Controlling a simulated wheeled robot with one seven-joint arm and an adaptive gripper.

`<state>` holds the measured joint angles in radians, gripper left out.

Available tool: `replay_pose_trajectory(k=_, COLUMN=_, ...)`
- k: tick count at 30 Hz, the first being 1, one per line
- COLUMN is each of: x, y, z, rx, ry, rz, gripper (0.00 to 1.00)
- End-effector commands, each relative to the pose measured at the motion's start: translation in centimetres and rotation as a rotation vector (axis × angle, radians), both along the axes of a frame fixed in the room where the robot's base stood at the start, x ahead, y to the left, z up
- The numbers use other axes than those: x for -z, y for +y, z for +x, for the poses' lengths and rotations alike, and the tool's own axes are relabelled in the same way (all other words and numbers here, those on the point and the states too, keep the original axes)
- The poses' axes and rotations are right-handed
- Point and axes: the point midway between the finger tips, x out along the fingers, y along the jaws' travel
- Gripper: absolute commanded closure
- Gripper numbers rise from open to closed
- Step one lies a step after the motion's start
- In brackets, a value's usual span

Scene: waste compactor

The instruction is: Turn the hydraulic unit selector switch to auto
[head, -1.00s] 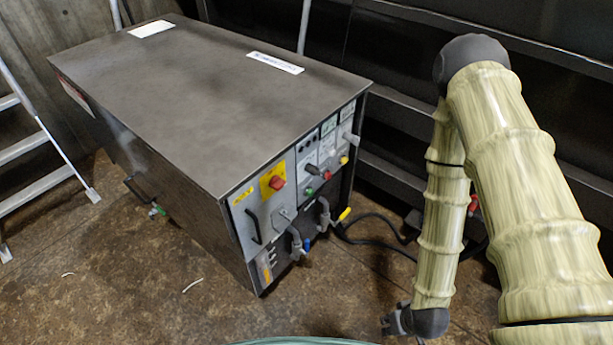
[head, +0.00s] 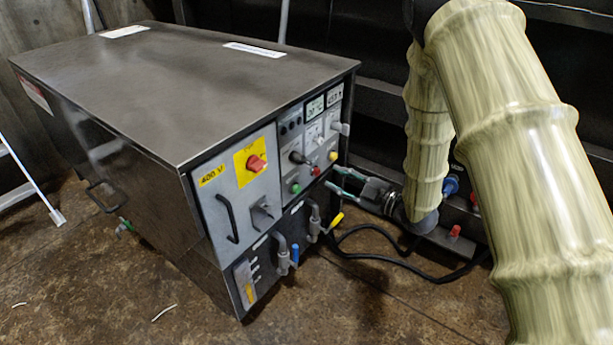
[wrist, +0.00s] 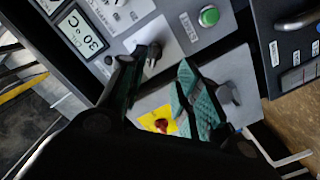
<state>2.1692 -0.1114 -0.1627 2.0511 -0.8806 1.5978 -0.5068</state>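The hydraulic unit (head: 130,95) is a dark metal cabinet whose front panel carries buttons and switches. A black selector switch (head: 298,158) sits above a green button; its label is too small to read. In the wrist view the dark switch knob (wrist: 152,55) sits on a white plate, close to the left fingertip. My gripper (head: 335,178) is open and empty, with green finger pads, to the right of the panel at about its lower height. In the wrist view my gripper (wrist: 158,64) has its fingers apart; whether either touches the knob cannot be told.
The panel also holds a red rotary switch (head: 256,163) on yellow, a grey handle (head: 263,212), a green button (head: 295,188) and a display (wrist: 84,33). Pipes with a blue valve (head: 295,254) and a yellow valve (head: 336,220) stick out below. Black cables lie on the floor at right.

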Motion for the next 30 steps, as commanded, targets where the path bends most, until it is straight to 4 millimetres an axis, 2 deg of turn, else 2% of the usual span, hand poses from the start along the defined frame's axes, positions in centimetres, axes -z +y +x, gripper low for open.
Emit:
replay_pose_trajectory(k=6, x=-1.2, y=0.8, z=0.5, rx=-0.054, ry=-0.073, rz=0.002, gripper=0.67)
replay_pose_trajectory(k=10, x=-1.3, y=1.7, z=1.1, rx=-0.057, ry=-0.076, rz=0.001, gripper=0.67)
replay_pose_trajectory(k=24, x=-1.2, y=7.5, z=5.3, rx=-0.055, ry=-0.074, rz=0.002, gripper=0.67)
replay_pose_trajectory(k=30, x=-1.3, y=8.9, z=6.4, rx=-0.054, ry=-0.073, rz=0.001, gripper=0.67)
